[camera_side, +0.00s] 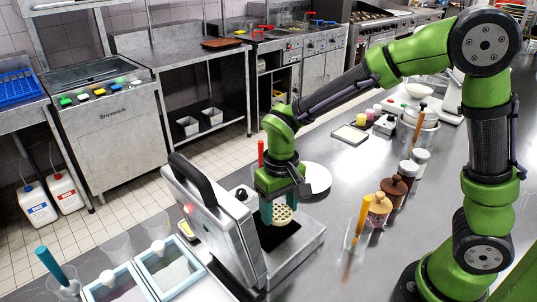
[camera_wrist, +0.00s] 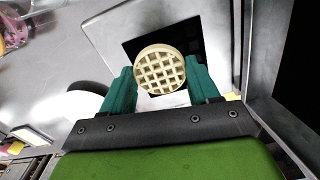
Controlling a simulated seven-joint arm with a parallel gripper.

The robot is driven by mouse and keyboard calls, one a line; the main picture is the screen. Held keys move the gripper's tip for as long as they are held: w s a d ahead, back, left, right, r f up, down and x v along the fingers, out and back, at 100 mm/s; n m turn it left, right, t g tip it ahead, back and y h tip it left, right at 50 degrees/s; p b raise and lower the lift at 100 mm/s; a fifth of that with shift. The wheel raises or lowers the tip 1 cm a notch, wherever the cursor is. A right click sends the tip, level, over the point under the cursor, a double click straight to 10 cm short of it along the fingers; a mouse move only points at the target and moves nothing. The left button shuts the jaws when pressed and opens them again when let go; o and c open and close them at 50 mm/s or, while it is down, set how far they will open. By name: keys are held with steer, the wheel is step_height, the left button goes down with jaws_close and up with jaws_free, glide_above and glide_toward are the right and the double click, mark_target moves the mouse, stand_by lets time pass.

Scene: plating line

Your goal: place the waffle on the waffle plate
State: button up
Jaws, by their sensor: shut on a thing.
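The waffle (camera_side: 283,214) is round, pale and gridded. My gripper (camera_side: 279,209) is shut on it, with one teal finger at each side. In the wrist view the waffle (camera_wrist: 160,69) sits between the fingertips of my gripper (camera_wrist: 161,80). It is over the base (camera_side: 300,246) of the open waffle maker; the exact gap below it is hard to judge. A white round plate (camera_side: 318,178) lies on the counter behind my gripper, partly hidden by it. A white round shape, likely this plate (camera_wrist: 84,106), shows at the left in the wrist view.
The waffle maker's raised lid (camera_side: 216,222) stands left of my gripper. A clear cup (camera_side: 355,236) with an orange handle and lidded jars (camera_side: 378,208) stand to the right. Blue-framed trays (camera_side: 168,266) lie at the front left. A small framed board (camera_side: 349,135) lies farther back.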

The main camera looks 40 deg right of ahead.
steer(key=shift+w+a+f, duration=0.1)
steer(key=shift+w+a, duration=0.15)
steer(key=shift+w, duration=0.65)
steer(key=shift+w+a+f, duration=0.1)
steer(key=shift+w+f, duration=0.1)
steer(key=shift+f, duration=0.7)
steer(key=shift+w+a+f, duration=0.1)
steer(key=shift+w+f, duration=0.1)
steer(key=shift+f, duration=0.7)
steer(key=shift+f, duration=0.15)
steer(key=o, duration=0.7)
